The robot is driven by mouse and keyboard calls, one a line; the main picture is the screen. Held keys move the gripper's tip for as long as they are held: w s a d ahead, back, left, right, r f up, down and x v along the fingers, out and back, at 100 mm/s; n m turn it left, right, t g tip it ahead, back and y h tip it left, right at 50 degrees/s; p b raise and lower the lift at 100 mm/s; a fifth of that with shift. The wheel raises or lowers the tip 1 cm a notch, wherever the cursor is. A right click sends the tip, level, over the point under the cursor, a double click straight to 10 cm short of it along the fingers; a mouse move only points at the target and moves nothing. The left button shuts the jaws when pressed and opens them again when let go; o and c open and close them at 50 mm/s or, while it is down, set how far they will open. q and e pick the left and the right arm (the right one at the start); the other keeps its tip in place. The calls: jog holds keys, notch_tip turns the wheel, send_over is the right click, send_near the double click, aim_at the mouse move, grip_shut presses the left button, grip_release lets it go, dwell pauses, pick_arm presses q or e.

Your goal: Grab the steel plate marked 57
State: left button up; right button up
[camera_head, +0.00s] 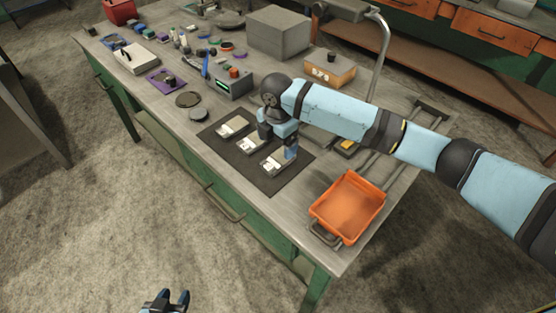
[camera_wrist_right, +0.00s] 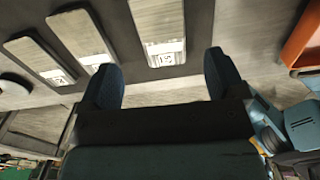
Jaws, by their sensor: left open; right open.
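Three steel plates lie side by side on a dark mat (camera_head: 224,147) on the workbench. The plate whose label appears to read 57, upside down, is the rightmost in the right wrist view (camera_wrist_right: 158,22); in the head view it is the one nearest the orange tray (camera_head: 273,167). The middle plate (camera_wrist_right: 80,35) and the left plate (camera_wrist_right: 32,54) have labels I cannot read surely. My right gripper (camera_wrist_right: 160,72) is open and empty, its fingers either side of the 57 plate's labelled end in view, apart from it. My left gripper (camera_head: 167,300) is open and empty, away from the bench.
An orange tray (camera_head: 348,205) stands at the bench's near right corner. A grey box (camera_head: 279,32), an orange-fronted box (camera_head: 329,70) and a meter (camera_head: 232,84) stand farther back. Round dark discs (camera_head: 188,99) and small parts lie left of the mat.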

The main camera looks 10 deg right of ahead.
aim_at(278, 159)
jog(key=shift+s+d+f, duration=0.1)
jog(key=shift+f, duration=1.4)
jog(key=shift+s+d+f, duration=0.1)
jog(key=shift+f, duration=1.4)
jog(key=shift+a, duration=0.1)
jog(key=c, duration=1.2)
jog(key=shift+w+r, duration=0.1)
jog(key=shift+c, duration=1.2)
